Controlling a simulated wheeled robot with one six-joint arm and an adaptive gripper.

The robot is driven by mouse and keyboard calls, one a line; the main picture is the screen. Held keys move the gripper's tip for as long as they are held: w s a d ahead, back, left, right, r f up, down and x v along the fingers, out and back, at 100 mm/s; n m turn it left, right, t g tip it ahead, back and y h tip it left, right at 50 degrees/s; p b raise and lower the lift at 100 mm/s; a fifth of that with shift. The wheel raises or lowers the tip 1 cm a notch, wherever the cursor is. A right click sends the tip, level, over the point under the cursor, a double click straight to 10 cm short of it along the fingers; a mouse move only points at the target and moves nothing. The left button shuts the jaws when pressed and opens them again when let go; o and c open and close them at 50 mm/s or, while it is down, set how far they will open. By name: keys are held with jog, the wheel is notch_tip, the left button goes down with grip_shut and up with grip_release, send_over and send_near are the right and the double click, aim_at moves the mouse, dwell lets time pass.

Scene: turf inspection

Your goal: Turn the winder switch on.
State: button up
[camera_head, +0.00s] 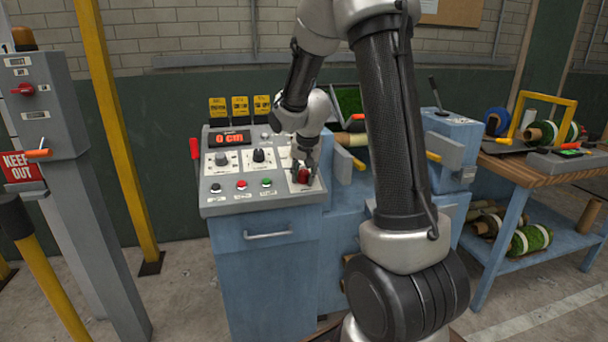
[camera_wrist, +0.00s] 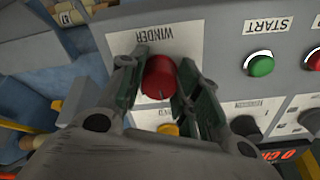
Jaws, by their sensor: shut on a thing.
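The winder switch is a red knob on a white plate at the right of the sloped grey control panel (camera_head: 285,200). In the wrist view the red winder switch (camera_wrist: 158,77) sits between the two fingers, under the upside-down label WINDER (camera_wrist: 154,35). My gripper (camera_head: 303,172) reaches down from above onto the knob and is shut on it, with one finger on each side. It also shows in the wrist view (camera_wrist: 158,90).
Green (camera_head: 266,183) and red (camera_head: 241,185) buttons and black knobs lie left of the switch, below the display (camera_head: 231,138). A joystick box (camera_head: 445,140) and a wooden bench (camera_head: 545,165) with turf rolls stand at the right. A yellow post (camera_head: 115,130) and a grey pillar stand at the left.

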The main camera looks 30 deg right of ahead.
jog(key=m, duration=0.5)
jog(key=shift+m, duration=0.3)
jog(key=m, duration=0.4)
jog(key=shift+w+r+m+g, duration=0.1)
jog(key=shift+w+m+g, duration=0.05)
jog(key=shift+m+g, duration=0.2)
jog(key=shift+m, duration=0.25)
jog(key=o, duration=1)
jog(key=v, duration=1.2)
jog(key=shift+a, duration=0.25)
